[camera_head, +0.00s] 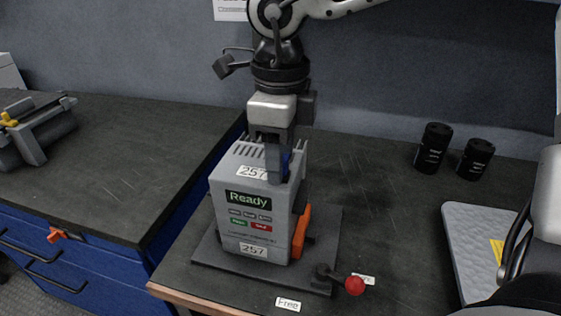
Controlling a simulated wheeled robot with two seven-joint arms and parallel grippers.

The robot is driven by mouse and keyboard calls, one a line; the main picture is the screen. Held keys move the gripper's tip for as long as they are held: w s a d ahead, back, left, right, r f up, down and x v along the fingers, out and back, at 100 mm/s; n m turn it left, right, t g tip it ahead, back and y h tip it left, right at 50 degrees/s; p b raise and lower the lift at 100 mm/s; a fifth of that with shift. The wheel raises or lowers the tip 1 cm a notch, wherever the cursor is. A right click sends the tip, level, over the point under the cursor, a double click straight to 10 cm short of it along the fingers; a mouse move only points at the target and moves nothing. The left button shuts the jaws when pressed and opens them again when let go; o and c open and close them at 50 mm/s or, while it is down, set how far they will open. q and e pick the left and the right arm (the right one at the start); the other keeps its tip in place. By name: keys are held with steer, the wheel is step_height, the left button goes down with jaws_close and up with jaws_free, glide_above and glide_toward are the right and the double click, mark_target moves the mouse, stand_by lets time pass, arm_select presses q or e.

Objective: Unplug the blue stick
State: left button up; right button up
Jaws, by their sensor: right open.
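A grey device box (240,218) with a green "Ready" screen and "257" labels stands on a dark base plate (213,252) on the workbench. A small part of the blue stick (286,161) shows at the top right of the box, mostly hidden by my right gripper. My right gripper (283,172) points down over that side of the box, with its fingers at the blue stick. It is open, and I cannot tell whether a finger touches the stick. My left gripper is not in view.
A red-knobbed lever (354,285) sits at the base plate's front right, and an orange part (300,231) is on the box's side. Two black cylinders (433,148) stand at the back right, near a grey panel (477,245). Another bench (110,165) is at left.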

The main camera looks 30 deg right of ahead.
steer(key=shift+b, duration=0.35)
stand_by(0.3)
jaws_close()
steer(key=shift+r, duration=0.2)
steer(key=shift+r+p, duration=1.8)
steer(key=shift+r, duration=1.05)
